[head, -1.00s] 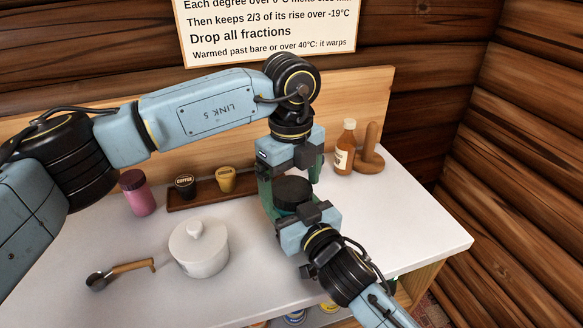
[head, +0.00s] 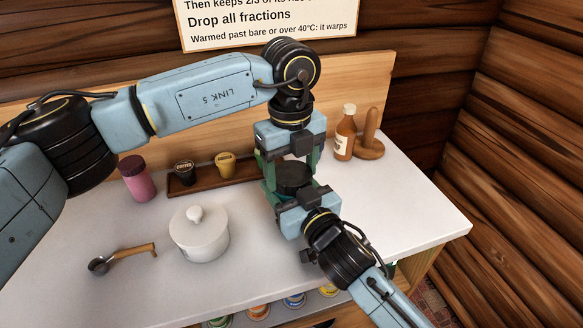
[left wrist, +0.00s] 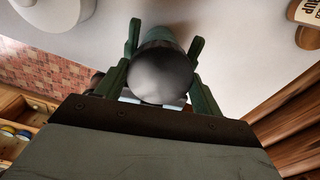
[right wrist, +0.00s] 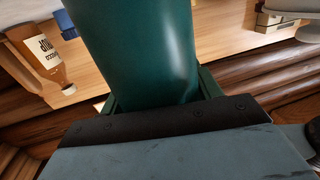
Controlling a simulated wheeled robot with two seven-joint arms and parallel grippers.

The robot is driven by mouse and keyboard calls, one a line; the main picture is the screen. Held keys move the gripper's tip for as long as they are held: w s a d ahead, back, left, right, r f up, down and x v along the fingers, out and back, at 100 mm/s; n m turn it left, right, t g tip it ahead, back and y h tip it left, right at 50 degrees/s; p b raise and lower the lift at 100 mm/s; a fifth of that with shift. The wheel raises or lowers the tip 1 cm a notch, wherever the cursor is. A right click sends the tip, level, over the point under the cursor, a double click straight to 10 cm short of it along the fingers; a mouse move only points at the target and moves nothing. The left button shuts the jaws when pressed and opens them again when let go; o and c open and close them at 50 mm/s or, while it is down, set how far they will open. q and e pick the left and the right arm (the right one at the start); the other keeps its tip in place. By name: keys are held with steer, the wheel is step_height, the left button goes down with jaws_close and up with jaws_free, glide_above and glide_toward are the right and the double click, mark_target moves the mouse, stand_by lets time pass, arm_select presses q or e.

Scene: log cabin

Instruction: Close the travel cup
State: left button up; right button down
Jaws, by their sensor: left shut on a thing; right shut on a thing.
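The travel cup has a dark green body (right wrist: 145,45) and a round black lid (head: 293,177). My right gripper (head: 297,191) is shut on the green body from the near side, and the body fills its jaws in the right wrist view. My left gripper (head: 291,170) points down from above and is shut around the black lid, whose dark round top shows between the green fingers in the left wrist view (left wrist: 161,75). The lid is in line with the cup body. The grippers hide the seam, so I cannot tell whether the lid is seated.
A white lidded pot (head: 199,236) and a scoop (head: 122,258) are on the white counter (head: 75,235). A pink jar (head: 136,180) and a brown tray (head: 205,184) with two small cups stand behind. An amber bottle (head: 345,135) and a wooden stand (head: 369,145) are back right.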

arm_select(q)
steer(key=m, duration=0.8)
steer(key=o, duration=1.1)
steer(key=shift+r, duration=2.25)
